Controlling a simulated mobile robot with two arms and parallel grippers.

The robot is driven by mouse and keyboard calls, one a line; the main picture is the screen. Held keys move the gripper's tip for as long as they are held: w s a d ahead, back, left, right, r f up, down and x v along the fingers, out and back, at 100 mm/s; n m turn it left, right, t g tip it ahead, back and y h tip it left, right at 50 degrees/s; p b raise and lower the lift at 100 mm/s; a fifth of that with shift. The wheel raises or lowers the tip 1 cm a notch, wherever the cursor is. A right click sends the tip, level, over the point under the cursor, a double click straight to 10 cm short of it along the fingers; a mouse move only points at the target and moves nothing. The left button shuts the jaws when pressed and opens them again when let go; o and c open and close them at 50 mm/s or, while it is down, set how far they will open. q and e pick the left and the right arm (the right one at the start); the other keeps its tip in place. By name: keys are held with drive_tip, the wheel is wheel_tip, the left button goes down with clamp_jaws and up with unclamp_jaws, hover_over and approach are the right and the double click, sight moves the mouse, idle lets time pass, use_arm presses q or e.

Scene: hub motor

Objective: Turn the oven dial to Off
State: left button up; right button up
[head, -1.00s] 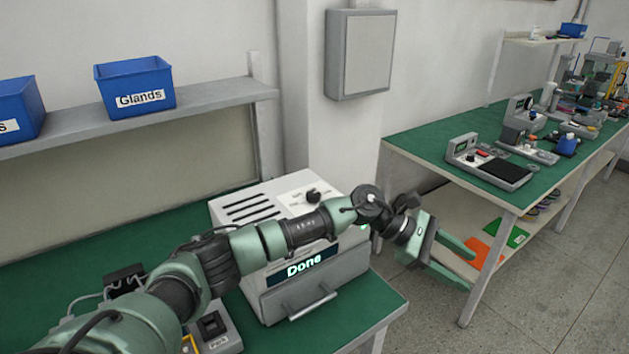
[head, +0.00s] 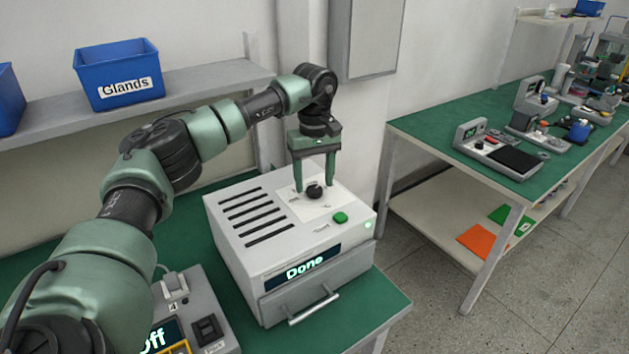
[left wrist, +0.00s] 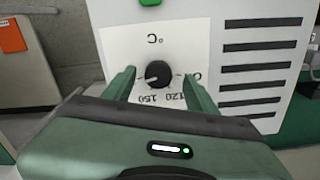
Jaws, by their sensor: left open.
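The oven (head: 285,235) is a white box on the green bench, with a lit "Done" display and a drawer handle on its front. Its black dial (head: 314,192) sits on a white scale plate on the top. My left gripper (head: 314,187) points down over the dial, open, with one finger on each side of it. In the left wrist view the dial (left wrist: 158,73) lies between the two fingertips (left wrist: 158,82), with small gaps showing. Numbers 120 and 150 show beside it; the Off mark is not clearly readable. My right gripper is not in view.
A green button (head: 340,217) sits on the oven top near the dial. A grey device (head: 205,310) with a lit "Off" display stands left of the oven. A blue "Glands" bin (head: 118,75) is on the shelf behind. A grey wall box (head: 365,38) hangs above.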

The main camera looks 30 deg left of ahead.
use_arm(q)
drive_tip(key=shift+w+f, duration=0.1)
drive_tip(key=shift+f, duration=0.8)
drive_tip(key=shift+r, duration=0.1)
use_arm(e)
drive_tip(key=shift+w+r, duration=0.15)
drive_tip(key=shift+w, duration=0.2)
use_arm(q)
clamp_jaws()
